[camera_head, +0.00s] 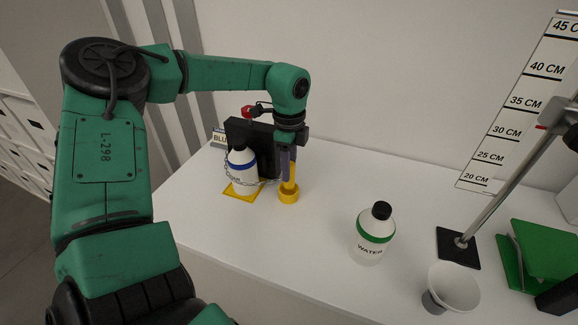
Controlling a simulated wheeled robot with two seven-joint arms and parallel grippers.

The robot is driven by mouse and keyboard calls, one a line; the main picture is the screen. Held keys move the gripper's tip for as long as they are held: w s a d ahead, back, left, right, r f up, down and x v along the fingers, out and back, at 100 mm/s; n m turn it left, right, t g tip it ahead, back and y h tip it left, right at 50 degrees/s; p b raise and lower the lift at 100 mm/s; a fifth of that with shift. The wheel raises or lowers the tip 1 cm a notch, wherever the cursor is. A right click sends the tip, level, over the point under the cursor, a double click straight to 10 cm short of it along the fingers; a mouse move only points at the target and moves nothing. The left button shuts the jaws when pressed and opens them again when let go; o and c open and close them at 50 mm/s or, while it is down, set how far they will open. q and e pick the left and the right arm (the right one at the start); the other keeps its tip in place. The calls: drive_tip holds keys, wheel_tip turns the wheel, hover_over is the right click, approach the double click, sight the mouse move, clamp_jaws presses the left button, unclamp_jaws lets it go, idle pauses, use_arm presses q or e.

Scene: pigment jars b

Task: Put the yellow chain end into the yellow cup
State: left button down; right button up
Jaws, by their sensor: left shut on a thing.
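My left gripper (287,170) points down at the back of the white table, shut on the yellow chain end (292,174). The yellow cup (289,197) stands directly below the fingers. The chain end's lower part meets the cup's rim in the picture; I cannot tell whether it is inside or just above. A thin chain (262,183) runs from there to a white bottle with a blue band (243,170), and passes across its front. The bottle stands upright on a yellow square base (231,191). My right gripper is out of view.
A black panel (238,131) stands behind the blue-banded bottle. A green-banded water bottle (375,232), a white funnel-like cup (452,287), a stand with a black foot (458,249) and green items (541,251) are to the right. The table between cup and water bottle is clear.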

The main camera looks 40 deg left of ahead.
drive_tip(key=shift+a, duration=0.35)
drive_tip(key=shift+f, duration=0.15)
use_arm(q)
drive_tip(key=shift+b, duration=0.35)
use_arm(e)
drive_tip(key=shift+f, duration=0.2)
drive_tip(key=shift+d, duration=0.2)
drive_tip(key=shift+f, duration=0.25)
use_arm(q)
drive_tip(key=shift+b, duration=0.3)
